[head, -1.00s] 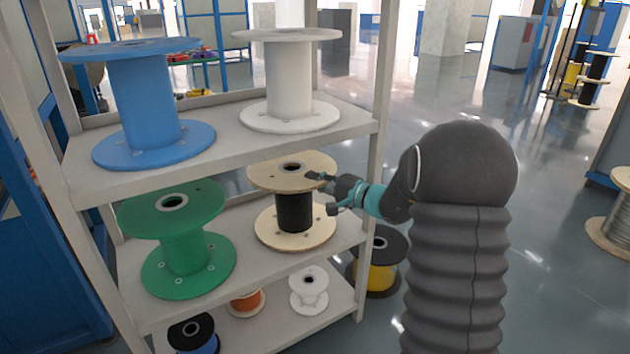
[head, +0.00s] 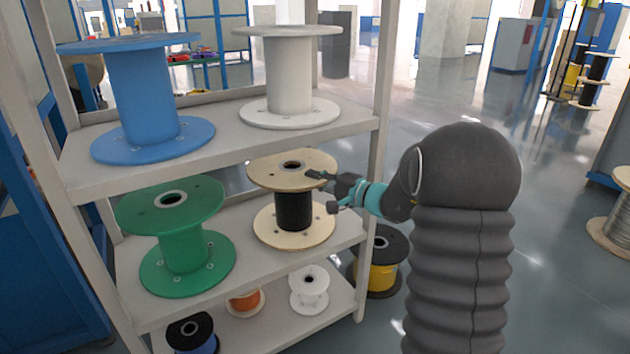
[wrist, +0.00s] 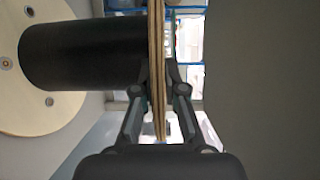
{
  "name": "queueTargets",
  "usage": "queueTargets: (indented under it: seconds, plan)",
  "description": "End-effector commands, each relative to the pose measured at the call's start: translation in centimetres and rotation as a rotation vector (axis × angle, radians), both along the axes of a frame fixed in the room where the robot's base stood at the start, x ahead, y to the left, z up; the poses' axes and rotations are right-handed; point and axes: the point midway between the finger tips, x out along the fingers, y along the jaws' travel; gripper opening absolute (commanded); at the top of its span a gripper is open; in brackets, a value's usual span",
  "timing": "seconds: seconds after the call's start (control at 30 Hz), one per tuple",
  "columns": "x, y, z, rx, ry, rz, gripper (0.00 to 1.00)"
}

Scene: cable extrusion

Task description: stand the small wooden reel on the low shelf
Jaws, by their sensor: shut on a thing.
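The small wooden reel (head: 294,210) has pale plywood flanges and a black core. It is upright at the right end of the middle shelf (head: 262,275), with its lower flange at the board; I cannot tell whether it bears on it fully. My gripper (head: 326,188) reaches in from the right and is shut on the rim of the upper flange, one finger above and one below. In the wrist view the flange edge (wrist: 157,50) lies between the fingers (wrist: 157,85), with the black core (wrist: 85,52) and the lower flange (wrist: 35,65) to the left.
A green reel (head: 183,250) stands left of the wooden one. Blue (head: 150,105) and white (head: 288,75) reels stand on the upper shelf. Several smaller reels are on the bottom shelf. The right shelf post (head: 378,110) is close to my gripper. A yellow-wound reel (head: 378,272) is on the floor.

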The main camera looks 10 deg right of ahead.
Motion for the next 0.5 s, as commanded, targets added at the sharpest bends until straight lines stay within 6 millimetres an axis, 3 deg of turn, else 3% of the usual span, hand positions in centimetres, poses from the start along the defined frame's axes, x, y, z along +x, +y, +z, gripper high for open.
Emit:
queueTargets:
  seconds: [0.27, 0.3, 0.37, 0.4, 0.5]
  plan:
    - [-0.02, 0.03, -0.36, -0.002, 0.006, 0.000, 0.00]
    - [-0.02, 0.03, -0.36, -0.002, 0.006, 0.000, 0.20]
    - [-0.02, 0.03, -0.34, -0.002, 0.005, 0.000, 0.35]
    - [-0.02, 0.03, -0.32, -0.002, 0.005, 0.000, 0.39]
    - [-0.02, 0.01, -0.27, -0.001, 0.004, 0.000, 0.39]
